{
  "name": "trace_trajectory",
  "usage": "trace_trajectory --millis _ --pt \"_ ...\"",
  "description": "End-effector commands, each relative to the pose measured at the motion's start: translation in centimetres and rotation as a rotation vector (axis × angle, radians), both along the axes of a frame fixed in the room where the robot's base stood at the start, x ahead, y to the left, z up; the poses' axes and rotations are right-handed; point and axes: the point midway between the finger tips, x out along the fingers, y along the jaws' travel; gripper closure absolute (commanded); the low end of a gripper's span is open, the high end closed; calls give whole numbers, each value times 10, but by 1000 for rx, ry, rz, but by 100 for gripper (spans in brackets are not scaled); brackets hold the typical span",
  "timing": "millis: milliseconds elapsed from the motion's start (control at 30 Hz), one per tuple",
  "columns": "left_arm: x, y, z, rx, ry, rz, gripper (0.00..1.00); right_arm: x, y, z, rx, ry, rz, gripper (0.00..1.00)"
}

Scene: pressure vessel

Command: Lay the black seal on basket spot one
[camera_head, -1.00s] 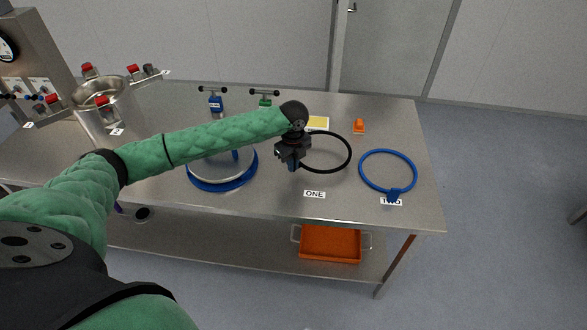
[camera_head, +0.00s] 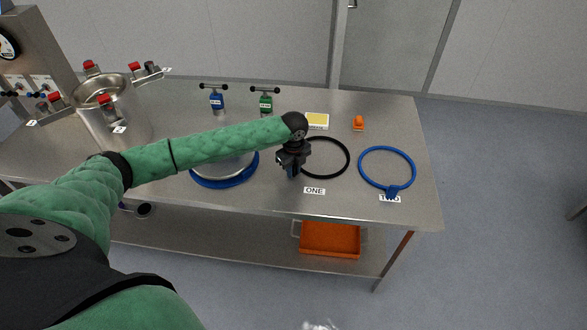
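The black seal (camera_head: 349,160) is a thin ring that appears flat at table level, just behind the label ONE (camera_head: 314,191). My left gripper (camera_head: 291,174) reaches down from the left at the ring's left edge and hides that part of it. Its fingertips are small and dark, so I cannot see whether they are closed on the ring or apart.
A blue ring (camera_head: 414,168) lies by label TWO at the right. A blue-rimmed round piece (camera_head: 222,184) sits under my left forearm. An orange item (camera_head: 358,123) and a yellow card (camera_head: 318,121) lie behind. An orange tray (camera_head: 330,239) is on the lower shelf.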

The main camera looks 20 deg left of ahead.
Motion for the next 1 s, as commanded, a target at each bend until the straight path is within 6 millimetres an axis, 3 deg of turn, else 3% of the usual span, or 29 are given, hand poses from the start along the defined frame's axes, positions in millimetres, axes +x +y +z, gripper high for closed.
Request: trace_trajectory --millis 467,600,1000 --pt "0 0 7 0 -1 0 70 -1 -2 -3 -2 7 0 64" --pt "1 0 24 1 -3 -1 70 11 12 16 11 8 -5 64" --pt "1 0 90 -1 -3 0 70 27 27 66 24 43 -16 64"
